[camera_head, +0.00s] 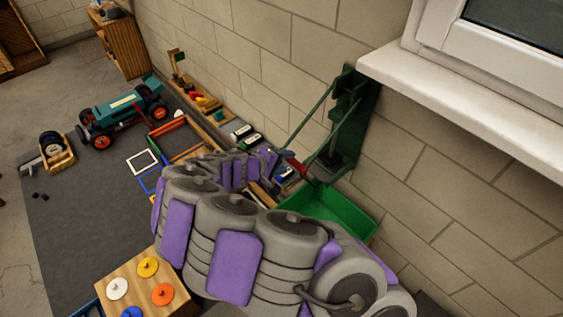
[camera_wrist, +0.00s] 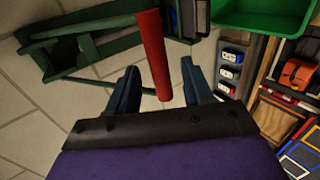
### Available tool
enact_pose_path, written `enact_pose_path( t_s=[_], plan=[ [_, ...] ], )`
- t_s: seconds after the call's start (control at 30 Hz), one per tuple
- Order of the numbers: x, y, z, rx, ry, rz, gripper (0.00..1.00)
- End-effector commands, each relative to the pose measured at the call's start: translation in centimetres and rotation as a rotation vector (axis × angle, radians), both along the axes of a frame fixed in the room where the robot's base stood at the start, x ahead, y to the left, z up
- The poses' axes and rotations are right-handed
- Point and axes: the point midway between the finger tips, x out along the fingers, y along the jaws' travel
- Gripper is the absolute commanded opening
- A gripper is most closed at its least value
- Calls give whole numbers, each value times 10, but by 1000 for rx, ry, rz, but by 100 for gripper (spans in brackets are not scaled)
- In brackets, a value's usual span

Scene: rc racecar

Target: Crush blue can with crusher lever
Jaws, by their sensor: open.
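A green can crusher (camera_head: 345,125) is mounted on the block wall beside the window sill. Its long lever slants down to a red handle (camera_head: 298,166). In the wrist view the red handle (camera_wrist: 152,55) stands between the two blue-grey fingers of my gripper (camera_wrist: 158,68). The fingers are spread, with a visible gap on each side of the handle. The crusher's green frame (camera_wrist: 75,50) shows at upper left in the wrist view. My arm covers part of the area below the crusher.
A green bin (camera_head: 338,212) sits below the crusher, and also shows in the wrist view (camera_wrist: 265,16). Battery-like items (camera_wrist: 230,73) stand beside it. A toy car (camera_head: 120,112), coloured frames (camera_head: 143,162) and a wooden peg board (camera_head: 120,275) lie on the dark mat (camera_head: 75,220).

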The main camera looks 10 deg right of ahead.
Motion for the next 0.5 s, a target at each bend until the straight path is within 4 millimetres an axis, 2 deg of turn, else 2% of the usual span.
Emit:
enact_pose_path(
  t_s=[0.27,0.5],
  plan=[
    [-3,7,5,-3,0,1,51],
    [-22,37,29,2,-3,7,51]
  ],
)
